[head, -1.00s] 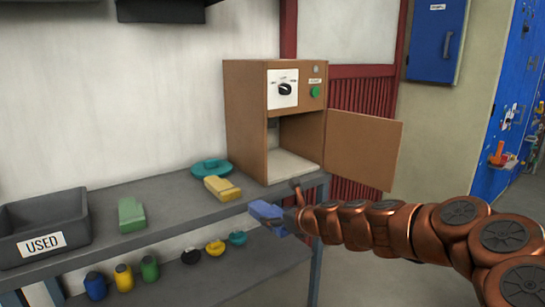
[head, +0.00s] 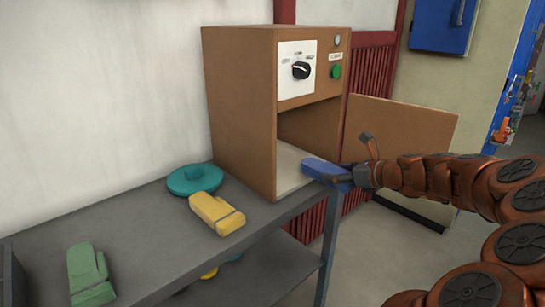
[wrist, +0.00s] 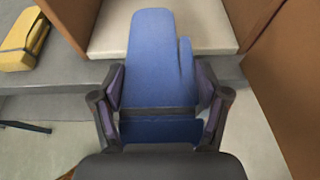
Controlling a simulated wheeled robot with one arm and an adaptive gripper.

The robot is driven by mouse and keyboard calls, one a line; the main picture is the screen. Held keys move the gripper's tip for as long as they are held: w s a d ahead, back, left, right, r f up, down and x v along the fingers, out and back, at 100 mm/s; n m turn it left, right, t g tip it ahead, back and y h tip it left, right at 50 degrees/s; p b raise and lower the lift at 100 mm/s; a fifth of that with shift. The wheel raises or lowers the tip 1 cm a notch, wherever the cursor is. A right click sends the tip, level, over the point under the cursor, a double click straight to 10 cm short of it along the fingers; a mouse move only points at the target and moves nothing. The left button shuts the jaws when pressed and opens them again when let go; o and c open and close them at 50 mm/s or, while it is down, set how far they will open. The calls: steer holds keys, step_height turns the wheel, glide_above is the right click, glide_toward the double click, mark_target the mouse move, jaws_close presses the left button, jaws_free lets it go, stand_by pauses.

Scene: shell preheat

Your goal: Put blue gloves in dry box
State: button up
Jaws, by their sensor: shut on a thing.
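The blue gloves (head: 322,169) are held in my gripper (head: 358,176), at the open front of the dry box. The wrist view shows the blue gloves (wrist: 160,60) between both fingers of my gripper (wrist: 160,108), their far end over the pale floor of the box. Whether they touch that floor I cannot tell. The dry box (head: 240,110) is a brown cabinet on the grey bench, with a black dial and a green button on its front. Its door (head: 415,130) stands open to the right, and its pale floor also shows in the wrist view (wrist: 105,30).
Yellow gloves (head: 217,212), a teal lidded round thing (head: 194,179) and green gloves (head: 90,274) lie on the grey bench (head: 140,235) left of the box. The open door stands close to the right of my gripper.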

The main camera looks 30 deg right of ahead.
mark_target(312, 160)
steer(key=w+a, duration=0.1)
steer(key=w, duration=0.4)
steer(key=w+a, duration=0.1)
steer(key=w, duration=0.5)
steer(key=w+a, duration=0.1)
steer(key=w, duration=0.5)
steer(key=shift+w+a, duration=0.15)
steer(key=shift+a, duration=0.25)
steer(key=shift+f+b, duration=0.65)
steer(key=shift+f, duration=1.1)
steer(key=o, duration=1.3)
steer(key=shift+f, duration=0.1)
steer(key=shift+c, duration=0.2)
steer(key=p+v, duration=0.1)
steer(key=v, duration=1.1)
